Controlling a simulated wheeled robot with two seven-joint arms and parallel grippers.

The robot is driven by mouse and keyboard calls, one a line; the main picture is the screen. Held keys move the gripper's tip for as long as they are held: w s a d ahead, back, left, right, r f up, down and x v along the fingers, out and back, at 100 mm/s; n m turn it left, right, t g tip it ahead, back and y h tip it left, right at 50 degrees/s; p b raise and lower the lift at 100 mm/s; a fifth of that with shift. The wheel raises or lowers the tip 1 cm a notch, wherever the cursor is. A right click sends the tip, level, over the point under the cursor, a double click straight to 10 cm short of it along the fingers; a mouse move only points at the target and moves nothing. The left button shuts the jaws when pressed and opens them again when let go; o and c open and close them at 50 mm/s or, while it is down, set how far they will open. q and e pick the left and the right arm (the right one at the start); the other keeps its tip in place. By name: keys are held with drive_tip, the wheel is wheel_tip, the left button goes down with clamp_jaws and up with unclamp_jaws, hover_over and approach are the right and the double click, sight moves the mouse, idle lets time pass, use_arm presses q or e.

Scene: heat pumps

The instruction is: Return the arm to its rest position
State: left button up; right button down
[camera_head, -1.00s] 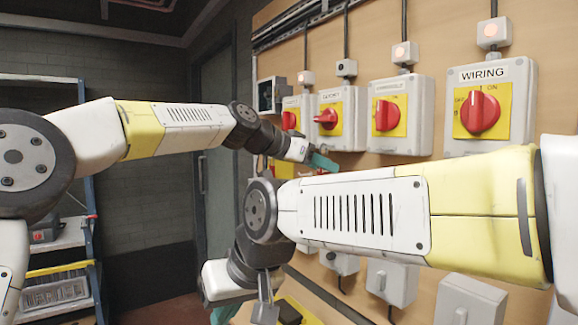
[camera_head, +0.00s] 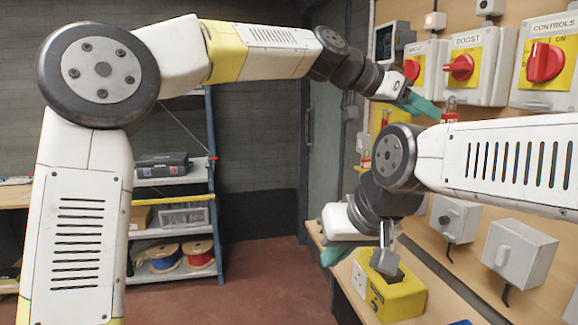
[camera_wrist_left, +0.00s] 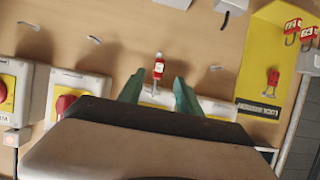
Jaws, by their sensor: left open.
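My left arm reaches across the head view to the wall board. Its left gripper (camera_head: 424,104) has teal fingers below and left of the BOOST switch (camera_head: 463,67). In the left wrist view the left gripper (camera_wrist_left: 158,92) is open, its two fingers spread apart. A small red lock or tag (camera_wrist_left: 158,68) lies in line with the gap between them; I cannot tell its distance. A red and white item (camera_head: 449,112) shows near the fingertips in the head view. My right gripper (camera_head: 330,257) is low beside the bench, mostly hidden by its own wrist.
The CONTROLS switch (camera_head: 545,62) and grey boxes (camera_head: 518,252) are on the wall board. A yellow box (camera_head: 390,295) sits on the bench close to my right wrist. A shelf rack (camera_head: 175,225) stands at the back left. The floor (camera_head: 240,280) in the middle is clear.

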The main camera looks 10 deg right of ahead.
use_arm(q)
drive_tip(key=s+a+f+n+t+y, duration=0.1)
drive_tip(key=a+f+n+t+y, duration=0.2)
drive_tip(key=a, duration=0.7)
drive_tip(key=a+f+n+y, duration=0.25)
drive_tip(key=a+f, duration=0.25)
drive_tip(key=a, duration=0.6)
drive_tip(key=s+a+f+n+t+y, duration=0.1)
drive_tip(key=a+f+n+t+y, duration=0.3)
drive_tip(key=a, duration=0.6)
drive_tip(key=s+a+f+n, duration=0.2)
drive_tip(key=s+a+f, duration=0.2)
drive_tip(key=a, duration=0.2)
drive_tip(key=s+a+f+n+g+y, duration=0.1)
drive_tip(key=s+a+f+n, duration=0.1)
drive_tip(key=a, duration=0.5)
drive_tip(key=s+a+f+n+g, duration=0.1)
drive_tip(key=s+a+f+n, duration=0.1)
drive_tip(key=s+a+f, duration=0.3)
drive_tip(key=shift+s+a+f+n, duration=0.35)
drive_tip(key=shift+a+f, duration=0.1)
drive_tip(key=shift+a, duration=0.4)
